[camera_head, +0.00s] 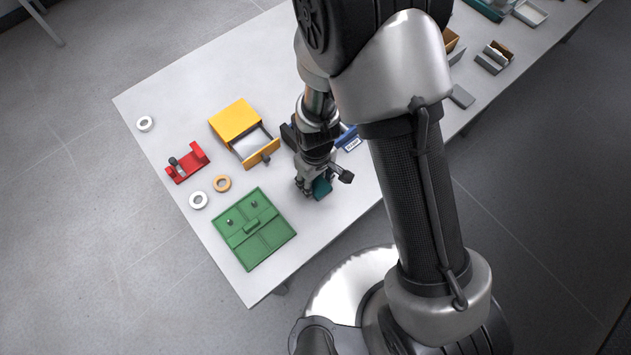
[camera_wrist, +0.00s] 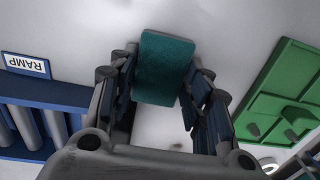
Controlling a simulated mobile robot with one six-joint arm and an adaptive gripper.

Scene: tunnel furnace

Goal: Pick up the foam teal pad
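The teal foam pad (camera_head: 322,187) is a small block at the table's front part, right of the green case. In the wrist view the pad (camera_wrist: 165,68) shows as a teal rectangle between the fingers. My gripper (camera_head: 324,182) is low over the table at the pad, and it also shows in the wrist view (camera_wrist: 165,85). Its fingers stand apart, one on each side of the pad, with narrow gaps along its edges. My gripper partly hides the pad in the head view. I cannot tell whether the pad touches the table.
A green case (camera_head: 253,229) lies to the left on the table (camera_head: 215,75). A yellow box with an open drawer (camera_head: 236,120), a red holder (camera_head: 187,162) and several rings are beyond it. A blue rack labelled RAMP (camera_wrist: 45,118) is close by. My arm hides the table's middle.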

